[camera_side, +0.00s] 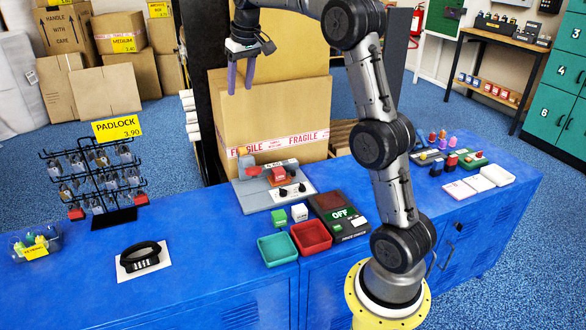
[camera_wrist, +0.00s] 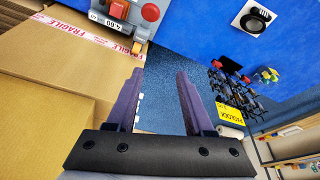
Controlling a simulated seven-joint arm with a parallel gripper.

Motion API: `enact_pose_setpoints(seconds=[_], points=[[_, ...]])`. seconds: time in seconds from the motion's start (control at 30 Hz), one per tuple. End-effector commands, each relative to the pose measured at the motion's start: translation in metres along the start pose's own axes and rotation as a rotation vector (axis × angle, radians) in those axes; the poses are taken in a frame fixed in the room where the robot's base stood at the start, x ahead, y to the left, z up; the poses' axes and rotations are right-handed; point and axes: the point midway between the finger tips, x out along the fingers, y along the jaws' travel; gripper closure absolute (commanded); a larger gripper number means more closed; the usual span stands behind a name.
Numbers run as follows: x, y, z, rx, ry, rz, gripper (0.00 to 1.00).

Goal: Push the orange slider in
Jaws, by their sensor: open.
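A grey control panel (camera_side: 254,195) lies on the blue bench in the side view. A small orange piece (camera_side: 243,151) sticks up at its back left edge, and it also shows in the wrist view (camera_wrist: 138,47). A red button (camera_side: 253,171) and an orange-red block (camera_side: 281,174) on a dark plate are close by; the wrist view shows the button (camera_wrist: 150,12) and block (camera_wrist: 119,8) too. I cannot tell which orange part is the slider. My gripper (camera_side: 240,90) is open and empty, high above and behind the panel, touching nothing; its fingers (camera_wrist: 160,72) show spread.
Cardboard cartons (camera_side: 270,110) with FRAGILE tape stand just behind the panel, near my gripper. A padlock rack (camera_side: 93,175) stands at left. Bench space between rack and panel is clear.

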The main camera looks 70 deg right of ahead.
Motion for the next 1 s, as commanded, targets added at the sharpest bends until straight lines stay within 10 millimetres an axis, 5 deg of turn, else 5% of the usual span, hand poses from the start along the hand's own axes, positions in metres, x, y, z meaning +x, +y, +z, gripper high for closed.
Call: enact_pose_setpoints(seconds=[0.23, 0.5, 0.7, 1.0], points=[[0.109, 0.097, -0.026, 0.151, -0.114, 0.032, 0.47], [0.221, 0.188, 0.006, 0.299, -0.244, 0.04, 0.47], [0.254, 0.216, 0.036, 0.355, -0.306, 0.035, 0.47], [0.287, 0.216, 0.048, 0.358, -0.309, 0.034, 0.47]])
